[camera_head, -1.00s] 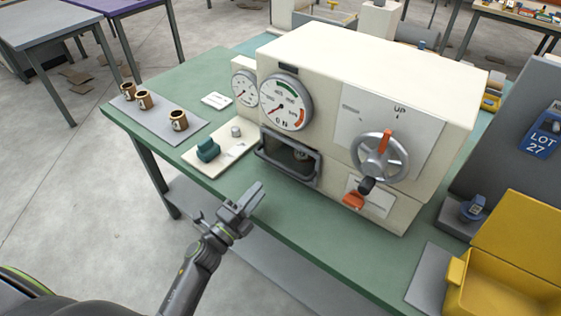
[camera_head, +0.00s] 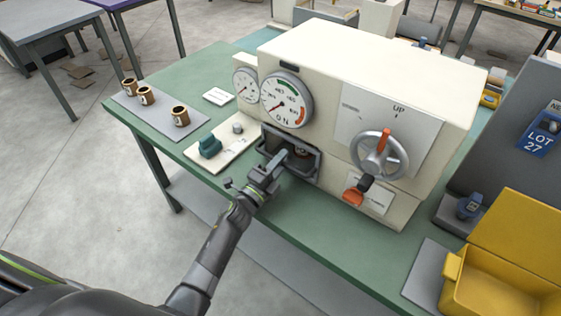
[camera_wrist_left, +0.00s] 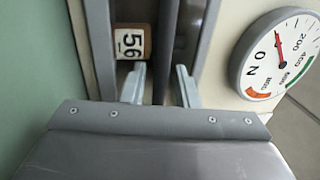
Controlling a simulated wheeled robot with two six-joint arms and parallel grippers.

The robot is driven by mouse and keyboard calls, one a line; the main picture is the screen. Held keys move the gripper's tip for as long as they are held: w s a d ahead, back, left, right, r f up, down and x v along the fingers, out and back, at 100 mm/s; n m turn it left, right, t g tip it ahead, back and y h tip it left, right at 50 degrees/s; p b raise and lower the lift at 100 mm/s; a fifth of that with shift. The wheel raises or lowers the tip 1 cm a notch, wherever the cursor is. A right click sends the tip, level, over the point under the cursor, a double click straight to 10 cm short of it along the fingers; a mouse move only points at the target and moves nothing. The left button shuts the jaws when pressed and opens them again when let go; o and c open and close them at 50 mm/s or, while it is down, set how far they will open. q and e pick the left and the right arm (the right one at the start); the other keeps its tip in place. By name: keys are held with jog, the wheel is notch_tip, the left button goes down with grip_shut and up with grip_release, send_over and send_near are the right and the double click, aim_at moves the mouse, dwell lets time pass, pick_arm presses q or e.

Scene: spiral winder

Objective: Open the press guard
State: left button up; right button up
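The press guard (camera_head: 304,177) is a dark grey frame low on the front of the cream press (camera_head: 330,140). It stands across the press opening. My left gripper (camera_head: 279,163) is at the left part of this frame, with its fingers in front of the opening. In the left wrist view the fingertips (camera_wrist_left: 160,87) are apart, and a grey bar of the guard runs between them. I cannot tell if they touch it. A block marked 56 (camera_wrist_left: 131,42) shows inside the opening. My right gripper is not in view.
A handwheel (camera_head: 379,157) and an orange-handled lever (camera_head: 356,190) are right of the guard. A teal object (camera_head: 209,146) stands on a white plate at left. Several brown cups are on a grey mat (camera_head: 150,118). A yellow bin (camera_head: 500,290) is at right.

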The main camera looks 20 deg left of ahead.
pick_arm(q)
grip_shut()
jog(key=shift+s, duration=0.1)
jog(key=shift+s+a, duration=0.15)
jog(key=shift+s, duration=0.15)
jog(key=r+p+v, duration=0.2)
jog(key=v, duration=1.1)
jog(key=shift+s+r, duration=0.2)
jog(key=shift+s, duration=0.2)
jog(key=shift+w, duration=0.1)
jog(key=shift+o, duration=0.5)
grip_release()
